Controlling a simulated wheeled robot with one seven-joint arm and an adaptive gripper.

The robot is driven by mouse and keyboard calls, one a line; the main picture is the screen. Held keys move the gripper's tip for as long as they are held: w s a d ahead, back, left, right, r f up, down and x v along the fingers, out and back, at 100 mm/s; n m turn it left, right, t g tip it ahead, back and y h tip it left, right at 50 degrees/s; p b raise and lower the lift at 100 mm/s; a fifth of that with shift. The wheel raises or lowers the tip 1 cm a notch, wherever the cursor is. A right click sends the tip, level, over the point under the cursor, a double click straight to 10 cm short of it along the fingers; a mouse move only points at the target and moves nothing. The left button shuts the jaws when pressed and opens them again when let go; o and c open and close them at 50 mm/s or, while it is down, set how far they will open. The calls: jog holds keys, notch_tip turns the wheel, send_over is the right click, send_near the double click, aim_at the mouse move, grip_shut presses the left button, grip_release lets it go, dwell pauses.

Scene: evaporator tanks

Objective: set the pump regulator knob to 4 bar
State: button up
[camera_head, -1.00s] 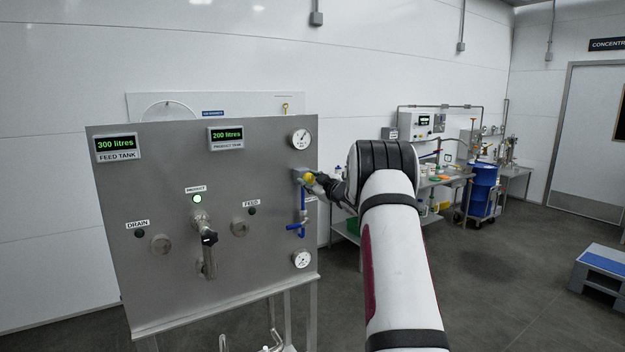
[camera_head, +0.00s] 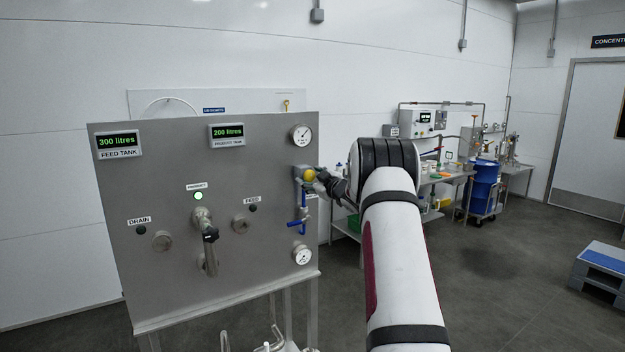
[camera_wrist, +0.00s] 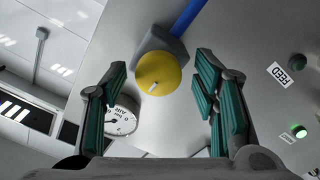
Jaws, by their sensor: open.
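The round yellow regulator knob (camera_head: 308,175) sits on a grey body at the right edge of the grey panel (camera_head: 170,285). In the wrist view the knob (camera_wrist: 158,72) carries a short white pointer mark. My gripper (camera_head: 320,179) is open just in front of the knob. In the wrist view its green-padded fingers (camera_wrist: 160,62) lie on either side of the knob, with visible gaps and no contact. A dial gauge (camera_wrist: 122,118) lies partly behind the left finger there; its reading is too small to tell. In the head view, a gauge (camera_head: 301,135) sits above the knob.
A blue-handled valve (camera_head: 297,226) and a lower gauge (camera_head: 302,255) sit below the knob. A bench with equipment (camera_head: 445,180) and a blue drum (camera_head: 484,187) stand behind my arm. Open floor lies to the right.

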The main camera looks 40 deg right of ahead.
jog(key=shift+s, duration=0.15)
jog(key=v, duration=1.1)
jog(key=shift+s+a, duration=0.25)
jog(key=shift+s, duration=0.1)
jog(key=w+a+r+m+g+h, duration=0.2)
jog(key=a+r, duration=0.5)
jog(key=a, duration=0.2)
jog(key=s+a+r+m+g, duration=0.1)
jog(key=s+a+r+g, duration=0.15)
jog(key=a, duration=0.45)
jog(key=s+a+r+m+g, duration=0.1)
jog(key=s+a, duration=0.3)
jog(key=a, duration=0.4)
jog(key=s+a+f+g+y, duration=0.2)
jog(key=s+a+f, duration=0.1)
jog(key=s+a, duration=0.5)
jog(key=s+a+f+g+y, duration=0.2)
jog(key=s+a+f, duration=0.1)
jog(key=s+a, duration=0.5)
jog(key=s+a+f+g+y, duration=0.2)
jog(key=s+a+f, duration=0.2)
jog(key=s+a, duration=0.5)
jog(key=s, duration=0.2)
jog(key=shift+s, duration=0.35)
jog(key=shift+g, duration=0.25)
